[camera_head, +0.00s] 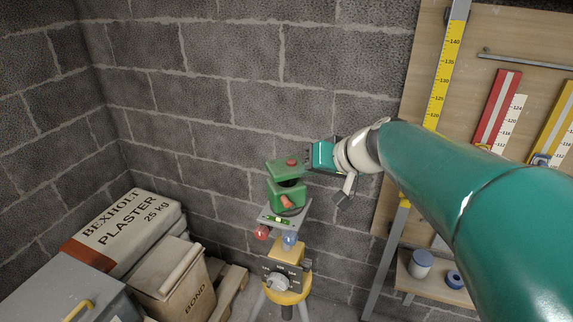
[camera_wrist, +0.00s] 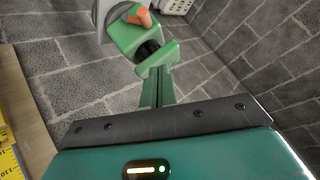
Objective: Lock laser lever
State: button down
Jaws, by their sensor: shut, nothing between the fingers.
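The green laser (camera_head: 287,195) stands upright on a yellow-topped tripod (camera_head: 288,293) in front of the block wall. The laser (camera_wrist: 128,38) and orange lever (camera_wrist: 140,17) also show at the top of the wrist view. My gripper (camera_head: 307,158) is shut and empty, just right of the upper block and above the lever's height. In the wrist view my gripper (camera_wrist: 157,76) overlaps that block; whether it touches is unclear.
A red knob (camera_head: 262,232) and blue knob (camera_head: 291,238) sit below the laser. A plaster bag (camera_head: 125,228), a bond bag (camera_head: 172,275) and a grey case (camera_head: 70,292) lie left. A board (camera_head: 418,115) with rulers stands right.

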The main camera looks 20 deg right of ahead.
jog(key=a+v, duration=0.1)
jog(key=v, duration=0.7)
jog(key=shift+r, duration=0.35)
jog(key=shift+s+a, duration=0.15)
jog(key=shift+s, duration=0.05)
jog(key=s+a+f+n+g+h, duration=0.1)
jog(key=s+a+f+g+h, duration=0.2)
jog(key=s+f, duration=0.9)
jog(key=s+a+h, duration=0.1)
jog(key=a+h, duration=0.1)
jog(key=shift+a+f, duration=0.2)
jog(key=shift+a, duration=0.1)
jog(key=shift+s, duration=0.1)
